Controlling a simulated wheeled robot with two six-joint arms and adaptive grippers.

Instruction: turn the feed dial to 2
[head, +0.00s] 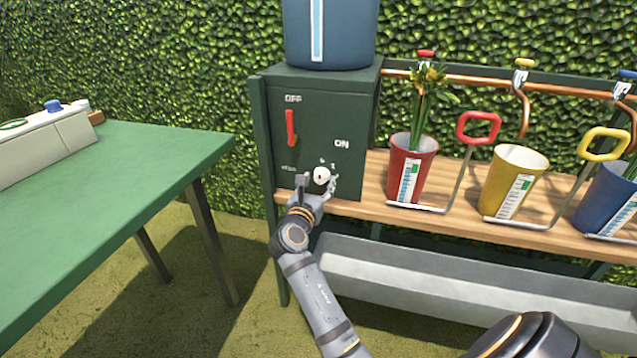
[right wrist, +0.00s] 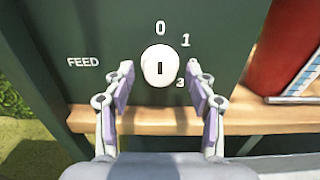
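The feed dial (right wrist: 160,62) is a round white knob with a short dark upright mark, on the front of a dark green box (head: 315,125). The word FEED is left of it; 0 is above, 1 upper right and 3 lower right. I cannot see a 2; my right finger covers the space between 1 and 3. In the head view the dial (head: 321,174) sits low on the box. My right gripper (right wrist: 160,75) is open, one finger on each side of the dial, with small gaps showing. My left gripper is not in view.
A red lever (head: 291,128) between OFF and ON is above the dial. A blue tank (head: 345,35) stands on the box. A wooden shelf (head: 455,219) to the right holds red, yellow and blue cups. A green table (head: 110,185) is at the left.

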